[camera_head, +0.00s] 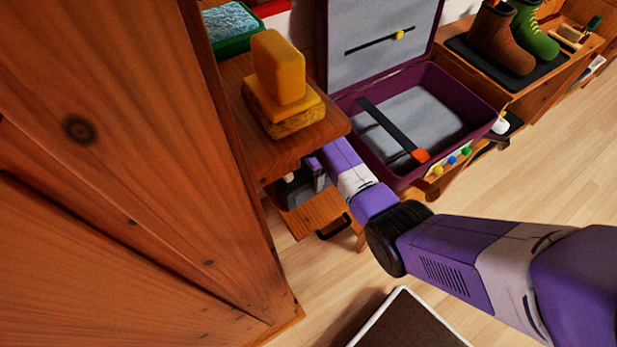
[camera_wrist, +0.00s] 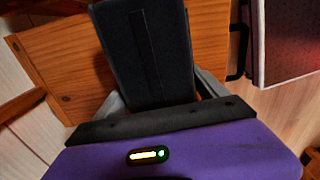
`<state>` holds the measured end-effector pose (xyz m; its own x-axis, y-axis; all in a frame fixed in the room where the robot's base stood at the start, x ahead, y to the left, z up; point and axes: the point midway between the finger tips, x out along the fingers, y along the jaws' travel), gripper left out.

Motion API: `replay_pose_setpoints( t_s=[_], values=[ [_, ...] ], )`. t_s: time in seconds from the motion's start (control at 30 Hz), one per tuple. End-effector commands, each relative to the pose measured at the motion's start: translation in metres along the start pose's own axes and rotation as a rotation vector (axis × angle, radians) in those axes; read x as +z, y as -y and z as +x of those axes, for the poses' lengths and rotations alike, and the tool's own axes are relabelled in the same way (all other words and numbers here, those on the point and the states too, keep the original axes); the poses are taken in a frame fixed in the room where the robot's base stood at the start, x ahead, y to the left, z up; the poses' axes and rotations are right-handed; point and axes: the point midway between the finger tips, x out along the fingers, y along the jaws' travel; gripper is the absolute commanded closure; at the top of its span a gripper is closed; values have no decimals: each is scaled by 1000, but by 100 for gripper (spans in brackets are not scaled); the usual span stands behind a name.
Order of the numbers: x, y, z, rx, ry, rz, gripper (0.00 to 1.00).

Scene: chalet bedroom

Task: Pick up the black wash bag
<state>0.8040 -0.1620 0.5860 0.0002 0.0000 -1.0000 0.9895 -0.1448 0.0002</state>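The black wash bag (camera_wrist: 146,55) is a dark upright block with a seam down its middle in the wrist view. It lies between the two grey fingers of my gripper (camera_wrist: 160,92), one on each side. The fingers look close to its sides, but I cannot tell whether they press on it. In the head view my gripper (camera_head: 318,172) reaches under the wooden tabletop, and a dark grey part of the bag (camera_head: 299,192) shows beside it, low over a wooden shelf. The arm and tabletop hide much of the bag.
The wooden tabletop (camera_head: 262,145) with yellow sponge-like blocks (camera_head: 278,80) overhangs my gripper. An open purple suitcase (camera_head: 480,112) stands to the right. A tall wooden panel (camera_head: 110,150) closes the left side. A white-edged dark object (camera_head: 405,325) is at the bottom. Floor is clear at right.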

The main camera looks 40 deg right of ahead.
Motion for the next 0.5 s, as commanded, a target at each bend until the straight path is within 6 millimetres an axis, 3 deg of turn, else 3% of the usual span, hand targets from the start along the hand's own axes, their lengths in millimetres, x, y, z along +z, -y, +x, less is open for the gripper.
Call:
replay_pose_setpoints(
  t_s=[0.03, 0.3, 0.5],
  values=[
    [0, 0, 0, 0, 0, 0, 29],
    [0, -1, -1, 1, 0, 0, 78],
    [0, -1, -1, 2, 0, 0, 78]
  ],
)
